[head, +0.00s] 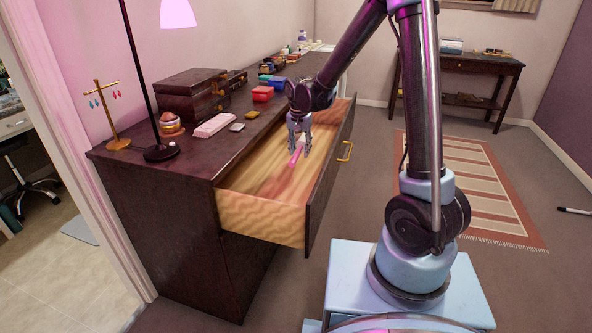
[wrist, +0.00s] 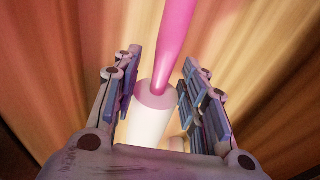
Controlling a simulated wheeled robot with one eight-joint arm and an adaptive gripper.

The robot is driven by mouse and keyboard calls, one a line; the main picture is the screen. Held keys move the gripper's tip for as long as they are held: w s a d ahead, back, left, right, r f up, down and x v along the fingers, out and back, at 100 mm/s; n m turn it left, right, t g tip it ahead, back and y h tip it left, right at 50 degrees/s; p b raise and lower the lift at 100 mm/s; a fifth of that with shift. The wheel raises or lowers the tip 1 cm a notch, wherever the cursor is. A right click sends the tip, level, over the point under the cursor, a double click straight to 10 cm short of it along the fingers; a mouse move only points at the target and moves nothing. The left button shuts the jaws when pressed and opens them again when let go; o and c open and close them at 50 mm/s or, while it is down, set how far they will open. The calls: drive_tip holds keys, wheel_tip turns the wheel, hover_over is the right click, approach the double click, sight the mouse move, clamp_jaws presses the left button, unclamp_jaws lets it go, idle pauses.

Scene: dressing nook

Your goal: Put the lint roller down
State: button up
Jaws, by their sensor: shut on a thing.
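The lint roller is pink and white. In the wrist view its white roll (wrist: 150,125) lies between my gripper's fingers, and its pink handle (wrist: 174,40) runs up to the top edge. In the head view the lint roller (head: 296,156) shows as a small pink piece at my gripper (head: 299,148). My gripper is shut on the lint roller and points down inside the open drawer (head: 262,225). I cannot tell whether the roller touches the drawer floor. The lower end of the roll is hidden by my gripper's body.
The drawer sticks out of a dark dresser (head: 190,210); its wooden floor looks otherwise empty. On the dresser top are a lamp (head: 160,152), a jewellery stand (head: 117,143), a pink case (head: 213,125), a red box (head: 262,93) and dark boxes (head: 190,95). A striped rug (head: 460,180) lies at right.

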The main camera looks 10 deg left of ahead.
sight(300, 149)
drive_tip(key=shift+f, duration=4.1)
drive_tip(key=o, duration=1.2)
drive_tip(key=shift+f, duration=0.15)
drive_tip(key=r, duration=0.4)
drive_tip(key=s+r, duration=0.1)
drive_tip(key=r, duration=0.7)
drive_tip(key=shift+s+r, duration=0.15)
drive_tip(key=shift+s, duration=0.05)
